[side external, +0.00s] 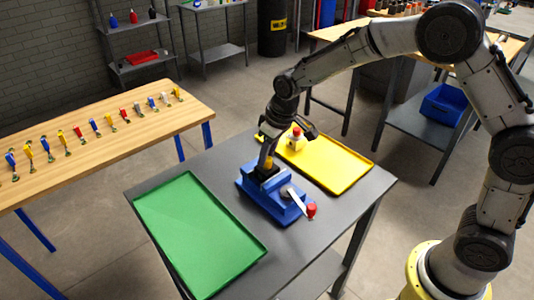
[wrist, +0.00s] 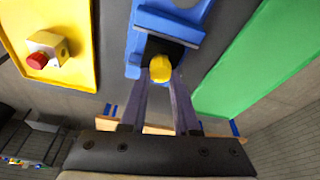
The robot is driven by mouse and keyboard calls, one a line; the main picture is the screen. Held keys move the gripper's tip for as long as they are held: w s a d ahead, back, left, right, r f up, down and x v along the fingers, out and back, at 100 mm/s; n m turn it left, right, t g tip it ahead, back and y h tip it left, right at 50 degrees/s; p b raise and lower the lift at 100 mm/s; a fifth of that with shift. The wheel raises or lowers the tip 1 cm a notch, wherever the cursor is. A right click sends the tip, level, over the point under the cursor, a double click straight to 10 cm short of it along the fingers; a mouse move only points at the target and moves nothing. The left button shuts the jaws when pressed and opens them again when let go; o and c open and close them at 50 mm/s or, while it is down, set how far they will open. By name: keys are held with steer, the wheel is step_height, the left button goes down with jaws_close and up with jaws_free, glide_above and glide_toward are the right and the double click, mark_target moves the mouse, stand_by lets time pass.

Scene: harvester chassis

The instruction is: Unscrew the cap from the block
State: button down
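A blue vise (side external: 277,196) stands in the middle of the grey table and also shows in the wrist view (wrist: 134,42). A yellow cap (wrist: 160,68) sits at the vise's jaws, over a dark block (wrist: 176,49) that is mostly hidden. My gripper (side external: 266,164) points down at the vise. In the wrist view its two fingers (wrist: 162,76) lie close along both sides of the yellow cap. I cannot tell whether they press on it. A second, pale block (side external: 295,144) with a red cap (side external: 297,131) stands on the yellow tray, apart from my gripper; it also shows in the wrist view (wrist: 47,46).
The yellow tray (side external: 345,176) lies right of the vise and an empty green tray (side external: 198,235) lies left. The vise handle ends in a red knob (side external: 311,210) at the front. A wooden bench (side external: 110,142) at the left holds several small coloured tools.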

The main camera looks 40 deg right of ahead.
stand_by(0.3)
steer(key=n+y, duration=0.1)
steer(key=n, duration=0.4)
steer(key=shift+g, duration=0.3)
steer(key=shift+n+y, duration=0.4)
steer(key=shift+n, duration=0.4)
steer(key=n+g, duration=0.1)
steer(key=n, duration=0.2)
steer(key=shift+n, duration=0.3)
steer(key=shift+n+g+y, duration=0.3)
steer(key=shift+n, duration=0.7)
steer(key=shift+r, duration=0.15)
steer(key=shift+r, duration=0.1)
